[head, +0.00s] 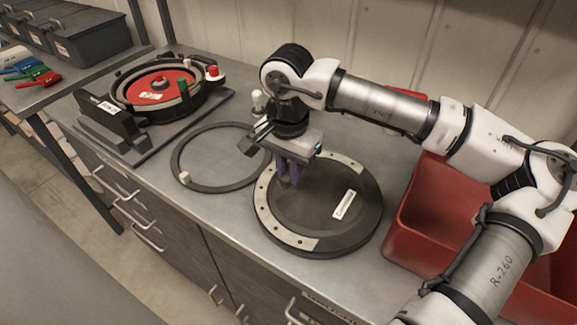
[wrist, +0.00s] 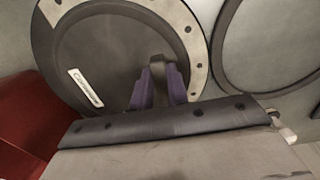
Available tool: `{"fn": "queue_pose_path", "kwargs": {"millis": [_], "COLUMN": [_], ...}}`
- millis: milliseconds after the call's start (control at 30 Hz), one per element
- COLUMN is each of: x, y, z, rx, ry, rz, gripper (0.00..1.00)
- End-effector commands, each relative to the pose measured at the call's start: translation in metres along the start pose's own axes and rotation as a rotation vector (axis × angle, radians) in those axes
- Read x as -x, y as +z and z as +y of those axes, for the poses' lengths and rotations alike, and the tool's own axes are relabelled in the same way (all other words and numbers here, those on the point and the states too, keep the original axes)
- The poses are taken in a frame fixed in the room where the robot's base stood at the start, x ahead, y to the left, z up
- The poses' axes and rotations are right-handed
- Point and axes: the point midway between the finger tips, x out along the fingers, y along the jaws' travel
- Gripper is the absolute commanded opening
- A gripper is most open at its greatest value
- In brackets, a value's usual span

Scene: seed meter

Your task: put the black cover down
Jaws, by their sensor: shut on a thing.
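The black cover (head: 318,210) is a wide round disc with pale grey, holed rim strips and a white label. It is level at the front middle of the grey bench. I cannot tell whether it touches the bench or is just above it. My gripper (head: 289,178) points down over the cover, left of its label, with purple fingers shut on it. The wrist view shows the cover (wrist: 105,55) below my gripper (wrist: 160,88), with a dark raised part between the fingers. The exact grip is partly hidden.
A dark flat ring (head: 180,165) lies left of the cover, close beside it. The seed meter housing with a red disc (head: 152,88) stands farther left. A red bin (head: 420,225) is at the right. Bare bench (head: 215,208) shows in front of the ring.

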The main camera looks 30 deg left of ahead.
Motion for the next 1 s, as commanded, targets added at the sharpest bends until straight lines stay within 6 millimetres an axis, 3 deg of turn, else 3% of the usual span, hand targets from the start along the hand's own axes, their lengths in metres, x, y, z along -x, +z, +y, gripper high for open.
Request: {"fn": "queue_pose_path", "kwargs": {"millis": [200,233,400,800,1000], "x": [-0.004,-0.003,-0.002,0.005,0.044], "y": [0.0,0.0,0.0,-0.001,-0.001], "z": [0.0,0.0,0.0,0.0,-0.001], "rx": [0.0,0.0,0.0,-0.001,-0.002], "ry": [0.0,0.0,0.0,0.0,-0.001], "rz": [0.001,0.0,0.0,0.002,0.003], "gripper": [0.0,0.19,0.38,0.38,0.38]}}
